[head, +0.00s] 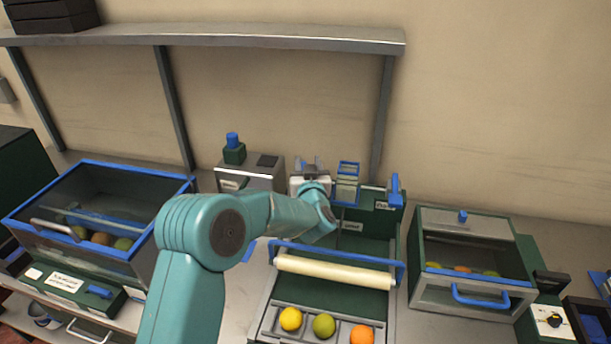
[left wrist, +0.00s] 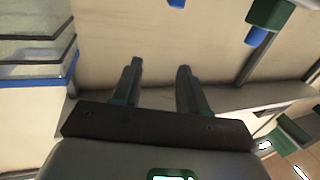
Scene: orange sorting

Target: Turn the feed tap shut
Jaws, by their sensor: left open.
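Two blue-handled fittings could be the feed tap, and I cannot tell which from the labels. One is a blue lever (head: 395,190) standing upright on a green panel (head: 375,222) behind the roller tray. The other is a blue knob (head: 232,139) on a green block atop a grey box. My left gripper (head: 309,164) is between them, near the back wall, partly hidden by its own arm. In the left wrist view its two fingers (left wrist: 161,82) are apart with nothing between them. A green and blue fitting (left wrist: 268,15) shows at upper right there. My right gripper is not in view.
A sorting tray (head: 270,322) with a pale roller (head: 335,273) holds fruit at front. A blue-rimmed glass bin (head: 100,172) stands left, a lidded case (head: 470,295) right. A shelf (head: 220,37) hangs above. A small blue-topped container (head: 347,183) stands close beside my gripper.

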